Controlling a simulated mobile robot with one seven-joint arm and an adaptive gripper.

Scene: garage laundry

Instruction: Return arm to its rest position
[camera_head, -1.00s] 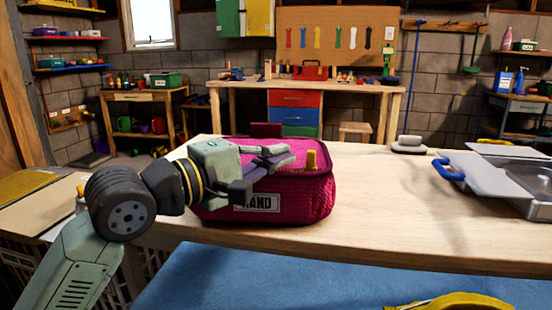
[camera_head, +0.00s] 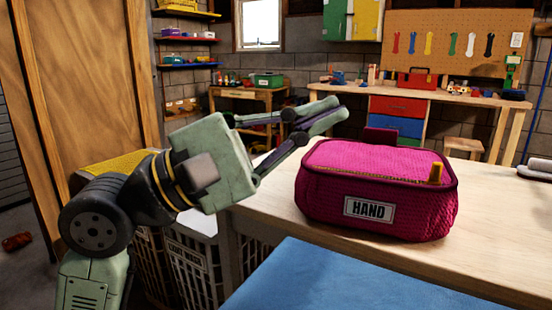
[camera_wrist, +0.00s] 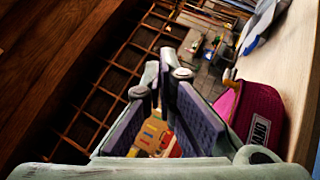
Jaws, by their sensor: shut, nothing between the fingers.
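My gripper (camera_head: 318,116) is raised at the left of the wooden counter (camera_head: 500,205), pointing right and away, with its fingers shut and empty. Its fingers also show in the wrist view (camera_wrist: 166,78). The pink bag (camera_head: 375,190) with a "HAND" label and a yellow tab stands upright on the counter, right of my gripper. My gripper appears apart from it. The bag also shows at the right edge of the wrist view (camera_wrist: 258,112).
Wire baskets (camera_head: 195,275) stand below, left of the counter. A blue surface (camera_head: 310,282) lies in front. A wooden door panel (camera_head: 95,75) stands at the left. A workbench (camera_head: 460,99) with a red toolbox (camera_head: 417,82) is at the back.

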